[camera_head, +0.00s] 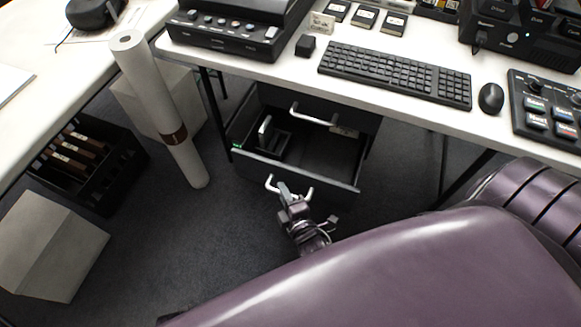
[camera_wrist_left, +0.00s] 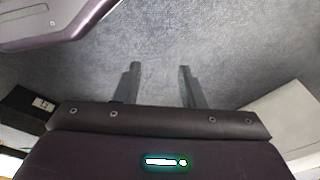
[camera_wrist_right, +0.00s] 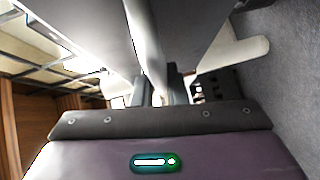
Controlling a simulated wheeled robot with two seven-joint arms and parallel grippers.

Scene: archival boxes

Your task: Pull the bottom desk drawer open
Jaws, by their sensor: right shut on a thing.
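The bottom desk drawer (camera_head: 335,184) is dark and stands pulled out under the desk, its inside showing. Its pale bar handle (camera_head: 270,184) is on the front face. My right gripper (camera_head: 289,190) is shut on the middle of that handle, in front of the drawer. In the right wrist view its fingers (camera_wrist_right: 160,88) are close together; the grip itself is partly hidden. My left gripper (camera_wrist_left: 159,75) is open and empty above grey carpet in the left wrist view; it does not show in the head view.
The upper drawer's handle (camera_head: 313,117) sits above the open drawer. A tall white roll (camera_head: 160,95) stands left of it. A black crate (camera_head: 110,183) and a grey box (camera_head: 50,245) stand on the floor further left. The carpet (camera_head: 200,235) between is clear.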

